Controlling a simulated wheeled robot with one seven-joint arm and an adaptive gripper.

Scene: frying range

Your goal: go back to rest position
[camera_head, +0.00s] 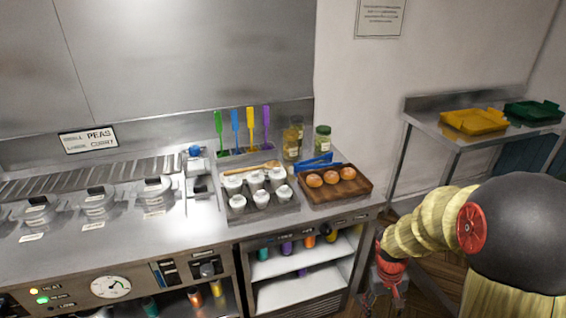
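My arm reaches in from the right edge, with a pale ribbed link, a red joint and a dark rounded housing. My gripper (385,289) hangs low at the end of it, in front of the right end of the steel counter (140,235). It is small and partly dark in this view, so I cannot make out whether its fingers are apart. I see nothing clearly held in it. It is below the level of the counter top and apart from the items on it.
A wooden tray (362,187) with round brown items sits at the counter's right end. White lidded pots (256,180), jars (322,139) and coloured utensils (250,122) stand nearby. A side table (440,124) holds yellow (474,121) and green trays (533,112). Wooden floor shows between.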

